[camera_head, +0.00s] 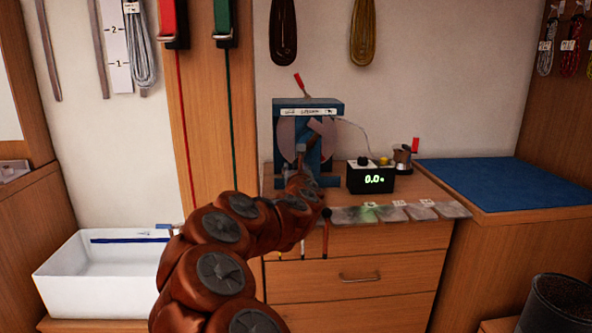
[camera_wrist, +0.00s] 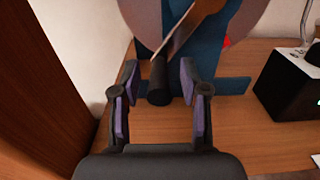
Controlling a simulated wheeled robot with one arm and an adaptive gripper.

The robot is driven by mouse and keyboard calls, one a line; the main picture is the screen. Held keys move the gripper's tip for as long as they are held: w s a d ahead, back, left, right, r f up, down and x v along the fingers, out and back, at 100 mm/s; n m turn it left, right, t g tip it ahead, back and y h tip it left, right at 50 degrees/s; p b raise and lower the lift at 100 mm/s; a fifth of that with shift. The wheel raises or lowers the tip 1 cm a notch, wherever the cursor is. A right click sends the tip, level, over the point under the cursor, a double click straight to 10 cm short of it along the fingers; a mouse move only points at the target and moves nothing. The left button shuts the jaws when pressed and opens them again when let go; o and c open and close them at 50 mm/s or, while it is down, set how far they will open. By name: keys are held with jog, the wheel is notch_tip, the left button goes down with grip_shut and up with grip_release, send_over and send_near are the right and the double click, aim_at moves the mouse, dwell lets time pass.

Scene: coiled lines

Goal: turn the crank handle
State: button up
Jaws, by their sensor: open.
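A blue winding machine (camera_head: 308,104) with a pale pinkish disc stands on the wooden cabinet. Its brown crank arm (camera_wrist: 198,22) slants down across the disc in the wrist view. The dark, cylindrical crank handle (camera_wrist: 158,84) points toward me at the arm's lower end. My gripper (camera_wrist: 159,77) is open, with one purple-padded finger on each side of the handle. Gaps show between the handle and both pads. In the head view my arm hides the lower part of the machine, and the handle is hard to make out.
A black counter box (camera_head: 371,179) reading 0.0 sits right of the machine, with a small metal pot (camera_head: 402,158) behind it. Flat grey plates (camera_head: 400,212) lie along the cabinet's front edge. A blue mat (camera_head: 505,184) covers the right counter; a white basin (camera_head: 100,276) is at left.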

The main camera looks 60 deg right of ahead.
jog(key=shift+c, duration=0.4)
grip_shut()
jog(key=shift+d, duration=0.1)
